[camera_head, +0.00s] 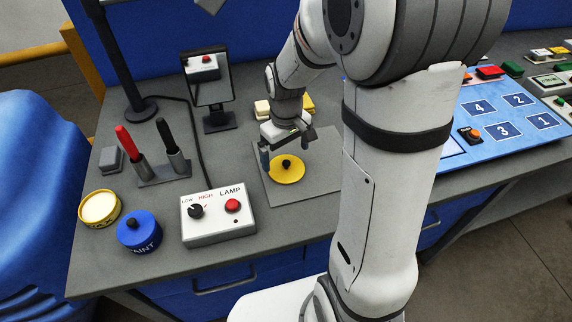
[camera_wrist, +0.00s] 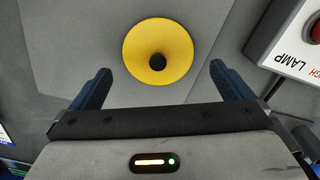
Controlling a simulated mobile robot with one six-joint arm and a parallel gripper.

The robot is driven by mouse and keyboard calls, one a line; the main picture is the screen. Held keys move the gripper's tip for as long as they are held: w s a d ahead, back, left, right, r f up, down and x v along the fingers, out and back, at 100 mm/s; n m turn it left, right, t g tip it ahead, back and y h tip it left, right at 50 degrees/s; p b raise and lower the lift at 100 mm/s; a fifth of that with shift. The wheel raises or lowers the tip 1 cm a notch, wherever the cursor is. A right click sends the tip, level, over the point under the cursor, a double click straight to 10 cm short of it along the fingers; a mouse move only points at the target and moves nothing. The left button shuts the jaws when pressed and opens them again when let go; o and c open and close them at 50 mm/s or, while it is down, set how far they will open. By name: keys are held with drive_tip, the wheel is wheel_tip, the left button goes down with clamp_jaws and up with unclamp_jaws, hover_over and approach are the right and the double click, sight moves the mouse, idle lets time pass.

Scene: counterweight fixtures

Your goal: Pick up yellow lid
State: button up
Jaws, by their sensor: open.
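The yellow lid (camera_head: 286,169) is a round disc with a black knob in its middle. It lies flat on a grey mat (camera_head: 315,190) on the workbench. My gripper (camera_head: 286,150) is over the mat, close to the lid. In the wrist view the lid (camera_wrist: 158,52) is centred between and a little beyond the two blue fingers of my gripper (camera_wrist: 160,80). The fingers are wide apart with nothing between them. The exact height of the fingers above the mat cannot be told.
A lamp control box (camera_head: 218,214) stands left of the mat, with an open yellow tin (camera_head: 99,208) and a blue-lidded paint tin (camera_head: 139,231) farther left. A tool holder (camera_head: 163,171), a mirror (camera_head: 209,88) and a blue numbered board (camera_head: 500,118) are also on the bench.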

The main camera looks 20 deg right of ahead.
sight(286, 162)
wheel_tip(286, 162, down, 4)
drive_tip(key=shift+w+d+f, duration=0.1)
drive_tip(key=shift+w+f, duration=0.05)
drive_tip(key=shift+f, duration=0.1)
drive_tip(key=c, duration=0.7)
